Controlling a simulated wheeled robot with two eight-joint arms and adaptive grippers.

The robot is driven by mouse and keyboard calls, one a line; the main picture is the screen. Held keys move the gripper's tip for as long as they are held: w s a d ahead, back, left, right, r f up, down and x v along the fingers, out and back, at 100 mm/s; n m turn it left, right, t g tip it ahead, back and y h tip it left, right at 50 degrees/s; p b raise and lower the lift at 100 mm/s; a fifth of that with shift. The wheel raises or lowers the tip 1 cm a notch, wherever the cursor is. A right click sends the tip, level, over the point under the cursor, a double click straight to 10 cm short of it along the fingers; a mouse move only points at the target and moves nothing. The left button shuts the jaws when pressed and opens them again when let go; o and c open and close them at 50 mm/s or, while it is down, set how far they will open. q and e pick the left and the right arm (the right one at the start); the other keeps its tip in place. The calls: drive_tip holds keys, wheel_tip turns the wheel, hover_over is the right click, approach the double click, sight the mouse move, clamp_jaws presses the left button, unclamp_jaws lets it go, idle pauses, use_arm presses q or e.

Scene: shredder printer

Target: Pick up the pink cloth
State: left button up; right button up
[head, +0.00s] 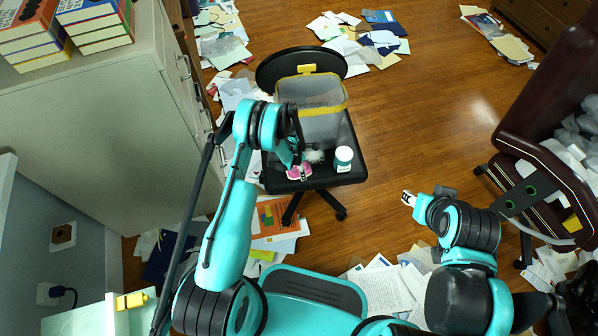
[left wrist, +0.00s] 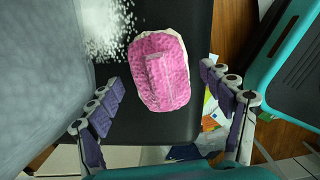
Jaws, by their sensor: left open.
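In the head view the pink cloth (head: 296,173) shows at the front left of the seat, partly covered by my left gripper (head: 301,168). In the left wrist view the left gripper (left wrist: 165,95) is open, with its purple-padded fingers apart on either side of the cloth, not touching it. My right gripper (head: 408,198) is over the floor to the right of the chair; I cannot tell its opening.
A grey translucent bin (head: 318,118) with a yellow rim stands on the seat behind the cloth, with white granules (left wrist: 108,25) beside it. A white and teal jar (head: 343,158) is to the right. A grey cabinet (head: 110,130) stands left. Papers (head: 385,285) litter the floor.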

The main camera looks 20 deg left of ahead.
use_arm(q)
drive_tip(key=shift+r, duration=0.1)
drive_tip(key=c, duration=1.3)
drive_tip(key=shift+r, duration=0.1)
drive_tip(key=shift+c, duration=0.2)
wheel_tip(320, 180, up, 5)
drive_tip(key=p, duration=0.2)
drive_tip(key=shift+f+p, duration=0.2)
drive_tip(key=shift+p, duration=0.1)
drive_tip(key=s+d+r+p, duration=0.3)
drive_tip(key=d+r, duration=0.3)
drive_tip(key=d, duration=0.5)
drive_tip(key=shift+d, duration=0.15)
drive_tip(key=shift+r, duration=0.1)
